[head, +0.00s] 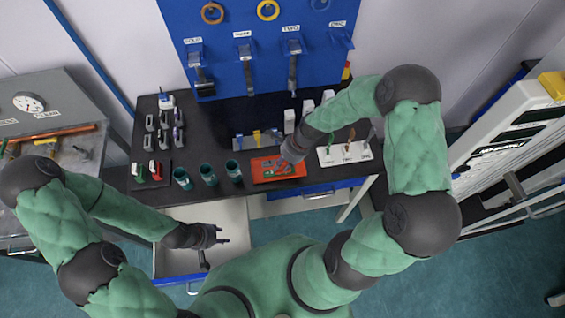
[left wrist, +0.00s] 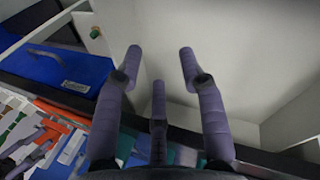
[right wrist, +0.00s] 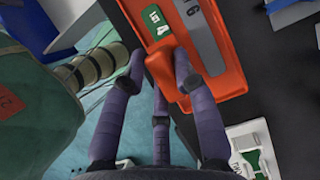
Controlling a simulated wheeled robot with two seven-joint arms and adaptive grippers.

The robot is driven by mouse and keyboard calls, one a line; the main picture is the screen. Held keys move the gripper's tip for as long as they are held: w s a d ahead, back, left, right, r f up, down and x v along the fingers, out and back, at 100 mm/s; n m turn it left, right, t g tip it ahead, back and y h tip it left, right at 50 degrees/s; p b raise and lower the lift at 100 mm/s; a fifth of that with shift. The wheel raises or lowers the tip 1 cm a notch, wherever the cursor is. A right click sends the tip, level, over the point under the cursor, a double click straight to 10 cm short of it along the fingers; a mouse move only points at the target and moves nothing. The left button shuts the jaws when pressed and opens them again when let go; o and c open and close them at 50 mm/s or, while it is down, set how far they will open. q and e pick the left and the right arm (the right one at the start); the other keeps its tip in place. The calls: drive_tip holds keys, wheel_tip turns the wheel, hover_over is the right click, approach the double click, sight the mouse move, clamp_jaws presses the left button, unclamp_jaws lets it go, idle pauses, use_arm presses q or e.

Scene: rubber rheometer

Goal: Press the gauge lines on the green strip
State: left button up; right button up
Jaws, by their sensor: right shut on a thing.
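An orange-red tray (head: 265,176) lies near the front edge of the black bench. In the right wrist view it (right wrist: 236,84) holds a green piece (right wrist: 151,17) with a white label, and a long grey piece (right wrist: 206,38) beside it. I take the green piece for the green strip. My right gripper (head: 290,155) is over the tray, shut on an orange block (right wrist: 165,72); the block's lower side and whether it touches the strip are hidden. My left gripper (head: 215,238) is open and empty over the open drawer; its fingers (left wrist: 160,62) are spread.
Teal cups (head: 208,175) stand left of the tray. A white board (head: 347,153) with small tools lies to its right. A rack with blue and yellow items (head: 257,137) stands behind. The open drawer (head: 235,212) juts out in front. A blue tool panel (head: 262,65) rises at the back.

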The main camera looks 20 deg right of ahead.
drive_tip(key=shift+f, duration=0.5)
idle(0.4)
drive_tip(key=shift+s+f, duration=0.1)
idle(1.2)
wheel_tip(320, 180, up, 7)
drive_tip(key=p, duration=0.6)
drive_tip(key=shift+p, duration=0.35)
